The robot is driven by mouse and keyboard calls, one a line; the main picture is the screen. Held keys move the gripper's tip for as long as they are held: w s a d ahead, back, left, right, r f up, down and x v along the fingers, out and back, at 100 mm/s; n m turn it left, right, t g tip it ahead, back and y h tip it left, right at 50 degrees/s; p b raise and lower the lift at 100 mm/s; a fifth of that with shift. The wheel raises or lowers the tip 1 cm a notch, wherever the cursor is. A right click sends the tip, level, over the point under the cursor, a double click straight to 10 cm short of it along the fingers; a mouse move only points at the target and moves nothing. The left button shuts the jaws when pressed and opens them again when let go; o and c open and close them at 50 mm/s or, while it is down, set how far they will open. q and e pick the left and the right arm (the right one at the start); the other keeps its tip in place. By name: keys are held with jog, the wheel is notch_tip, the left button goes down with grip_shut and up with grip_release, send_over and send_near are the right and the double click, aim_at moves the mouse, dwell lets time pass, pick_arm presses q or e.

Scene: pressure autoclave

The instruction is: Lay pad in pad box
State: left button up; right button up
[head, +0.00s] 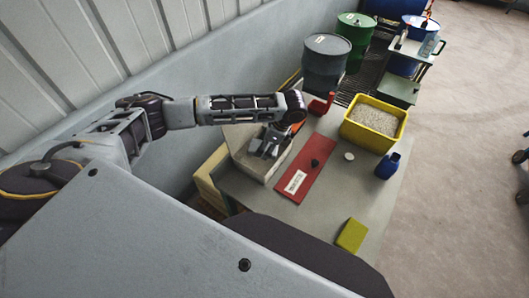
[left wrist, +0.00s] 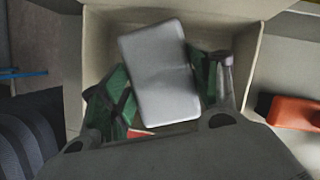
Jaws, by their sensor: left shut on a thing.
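My left gripper (head: 270,142) is over the open pad box (head: 247,168) on the table, pointing down into it. In the left wrist view the gripper (left wrist: 158,95) is shut on a light grey, rounded rectangular pad (left wrist: 158,55), which lies between its two green-lined fingers. The pad is tilted slightly against the box sides. The beige walls of the pad box (left wrist: 98,60) surround the pad and fingertips in this view. I cannot tell whether the pad touches the box floor. In the head view the gripper hides the pad. My right gripper is not in view.
A red labelled mat (head: 312,172) with a black object lies right of the box. A yellow bin of granules (head: 373,122), a blue bottle (head: 388,166), a white disc (head: 349,156) and a yellow-green block (head: 351,235) stand on the table. Drums (head: 326,62) stand behind.

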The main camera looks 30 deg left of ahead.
pick_arm(q)
jog(key=shift+f, duration=2.25)
jog(key=o, duration=0.9)
jog(key=shift+f, duration=0.1)
jog(key=v, duration=1.2)
jog(key=shift+d+b, duration=0.1)
jog(key=shift+b, duration=0.2)
